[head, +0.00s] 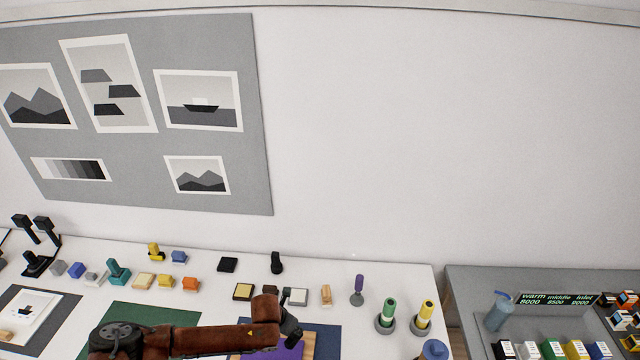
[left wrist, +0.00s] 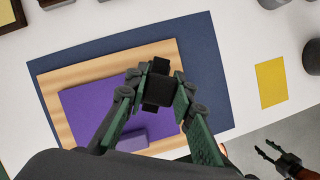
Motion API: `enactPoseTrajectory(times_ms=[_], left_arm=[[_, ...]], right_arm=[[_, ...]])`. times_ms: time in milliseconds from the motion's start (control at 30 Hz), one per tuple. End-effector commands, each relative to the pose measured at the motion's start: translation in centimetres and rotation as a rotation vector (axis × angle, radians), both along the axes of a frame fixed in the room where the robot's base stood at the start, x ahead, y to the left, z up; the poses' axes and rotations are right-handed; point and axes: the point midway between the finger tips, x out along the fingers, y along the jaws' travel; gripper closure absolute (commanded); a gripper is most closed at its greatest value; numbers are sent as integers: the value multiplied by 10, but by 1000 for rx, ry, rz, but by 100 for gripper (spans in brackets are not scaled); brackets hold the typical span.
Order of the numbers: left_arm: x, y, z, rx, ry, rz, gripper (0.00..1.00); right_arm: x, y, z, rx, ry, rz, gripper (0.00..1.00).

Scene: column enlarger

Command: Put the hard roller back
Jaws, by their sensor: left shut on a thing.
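My left gripper (left wrist: 158,88) is shut on a dark, block-like thing (left wrist: 159,62). I cannot tell for sure that it is the hard roller. The held thing is over a wooden board (left wrist: 60,85) with a purple sheet (left wrist: 85,105) on it. I cannot tell whether it touches them. In the head view my left gripper (head: 291,328) is over the same board, and its fingers and load are hard to make out. My right gripper (left wrist: 272,154) shows in the left wrist view, fingers apart and empty. It is not in the head view.
The board lies on a dark blue mat (left wrist: 214,60). A purple-handled tool (head: 358,286), a green-handled one (head: 388,312) and a yellow-handled one (head: 424,315) stand to the right. A black-handled thing (head: 276,262) and small blocks stand behind. A yellow square (left wrist: 271,83) lies beside the mat.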

Motion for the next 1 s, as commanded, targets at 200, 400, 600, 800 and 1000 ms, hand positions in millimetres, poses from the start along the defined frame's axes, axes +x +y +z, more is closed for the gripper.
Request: enactPoseTrajectory(times_ms=[200, 400, 600, 800, 1000], left_arm=[[1, 0, -34, 0, -2, 0, 100], [1, 0, -46, 0, -3, -1, 100], [1, 0, -45, 0, -2, -1, 100], [1, 0, -44, 0, -2, -1, 100], [1, 0, -28, 0, -4, 0, 100]], right_arm=[[-1, 0, -21, 0, 1, 0, 57], [-1, 0, -32, 0, 1, 0, 57], [-1, 0, -32, 0, 1, 0, 57], [-1, 0, -30, 0, 1, 0, 57], [0, 0, -15, 0, 1, 0, 57]])
